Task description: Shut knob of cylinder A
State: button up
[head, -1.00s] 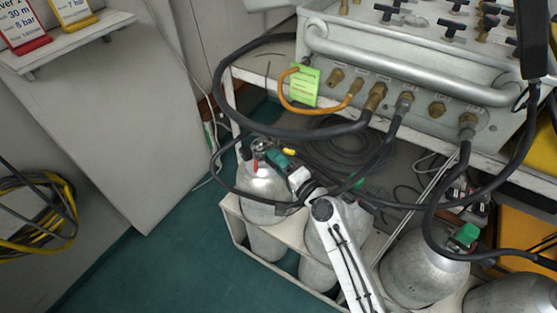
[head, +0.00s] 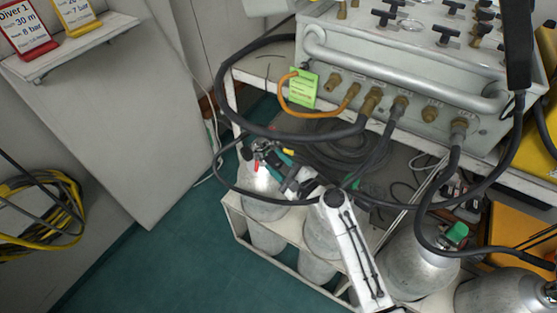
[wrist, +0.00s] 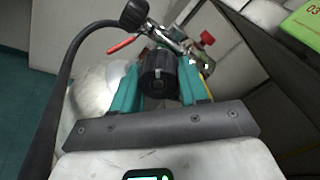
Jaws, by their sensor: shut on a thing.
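The leftmost grey cylinder (head: 262,180) stands in the rack, with its metal valve on top and a black hose attached; no letter on it is readable. In the wrist view the valve's black ribbed knob (wrist: 158,75) sits between the teal fingers of my gripper (wrist: 159,82). The fingers are shut on its two sides. My gripper (head: 280,168) also shows in the head view, at the top of this cylinder. A red lever (wrist: 121,46), a red knob (wrist: 206,38) and a second black knob (wrist: 134,13) are just beyond the held knob.
The grey air panel (head: 405,70) with hoses stands above and behind the rack. A black hose (wrist: 62,75) curves close on the left in the wrist view. More cylinders (head: 415,265) stand to the right. Clear green floor (head: 165,265) lies to the left.

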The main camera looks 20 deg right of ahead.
jog(key=m+p, duration=0.2)
jog(key=m, duration=0.3)
jog(key=shift+m, duration=0.3)
jog(key=m+p, duration=0.2)
jog(key=m, duration=0.3)
jog(key=shift+f, duration=0.1)
jog(key=m+p, duration=0.3)
jog(key=m, duration=0.3)
jog(key=shift+s+a+m, duration=0.1)
jog(key=shift+m, duration=0.3)
jog(key=m+p, duration=0.2)
jog(key=m, duration=0.3)
jog(key=shift+f+t, duration=0.1)
jog(key=shift+t, duration=0.2)
jog(key=shift+a+m, duration=0.1)
jog(key=shift+m, duration=0.2)
jog(key=o, duration=1.1)
jog(key=shift+c, duration=0.2)
